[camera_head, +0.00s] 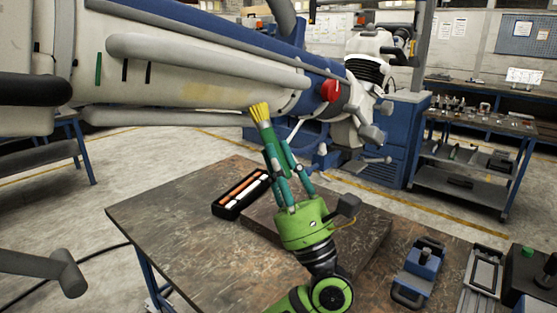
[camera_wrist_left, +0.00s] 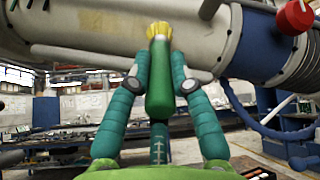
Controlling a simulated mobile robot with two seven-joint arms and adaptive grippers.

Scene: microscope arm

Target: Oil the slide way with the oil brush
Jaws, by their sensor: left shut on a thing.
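My left gripper (camera_head: 282,158) is shut on the oil brush, which has a green handle (camera_wrist_left: 160,82) and yellow bristles (camera_head: 260,112). The brush points up, tilted slightly left in the head view. The bristles overlap the lower edge of a big pale machine arm (camera_head: 200,93); I cannot tell whether they touch it. A faint yellowish patch lies on this arm left of the bristles. No part is clearly marked as the slide way. In the left wrist view the bristles (camera_wrist_left: 159,30) stand before the pale arm (camera_wrist_left: 105,35). My right gripper is not in view.
A worn work table (camera_head: 160,220) stands below, with a black tray (camera_head: 228,208) of white and orange items. A blue tool (camera_head: 417,275) lies at right. A red knob (camera_head: 330,90) sticks out right of the brush. Blue shelves (camera_head: 470,160) stand behind.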

